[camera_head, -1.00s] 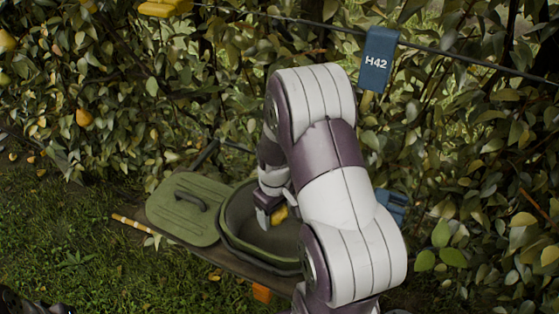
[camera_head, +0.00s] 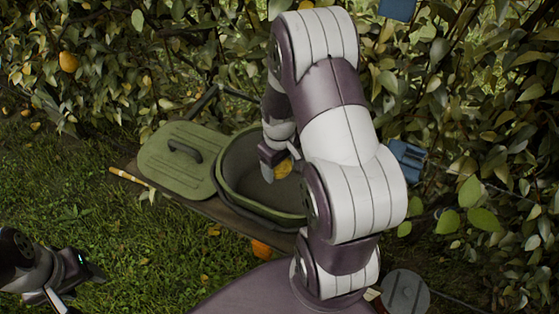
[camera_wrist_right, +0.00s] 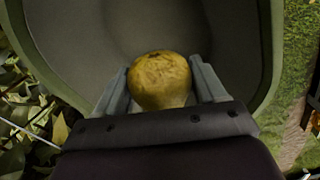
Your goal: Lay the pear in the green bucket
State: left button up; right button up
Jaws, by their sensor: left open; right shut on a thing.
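The green bucket (camera_head: 228,178) stands open on a low board, its inside dark grey. Its rim also shows in the right wrist view (camera_wrist_right: 268,60). My right gripper (camera_head: 276,170) is over the bucket opening, shut on the yellow pear (camera_head: 284,168). In the right wrist view the brown-speckled pear (camera_wrist_right: 160,80) sits between the two grey fingers of the right gripper (camera_wrist_right: 162,88), with the bucket's inside behind it. I cannot tell how high the pear is above the bottom. My left gripper (camera_head: 78,284) is open and empty at the lower left, over the grass.
The green lid (camera_head: 182,160) with a dark handle lies left of the bucket on the board (camera_head: 205,207). An orange fruit (camera_head: 261,249) lies in front of the board. A blue item (camera_head: 407,158) is at the right. Leafy hedge closes the back; grass is free at left.

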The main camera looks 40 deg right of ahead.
aim_at(279, 197)
notch_tip(279, 197, down, 13)
jog(key=b, duration=0.7)
jog(key=shift+w+d+r, duration=0.1)
jog(key=shift+r, duration=0.05)
jog(key=shift+f+b, duration=0.4)
jog(key=shift+b, duration=0.1)
dwell(0.5)
jog(key=o, duration=1.2)
jog(key=shift+r, duration=0.1)
notch_tip(279, 197, up, 12)
jog(key=shift+r+p, duration=0.25)
jog(key=shift+p, duration=0.4)
jog(key=shift+m+t, duration=0.7)
jog(key=s+a+r+p, duration=0.1)
jog(key=a+r, duration=0.1)
jog(key=a, duration=0.1)
jog(key=s+a+r+p, duration=0.1)
jog(key=s+a+r, duration=0.1)
jog(key=a+r, duration=0.1)
jog(key=s+a+r+p, duration=0.1)
jog(key=s+a+r, duration=0.1)
jog(key=a, duration=0.3)
jog(key=shift+s+a+r+p, duration=0.1)
jog(key=shift+a+r+p, duration=0.1)
jog(key=shift+p, duration=0.2)
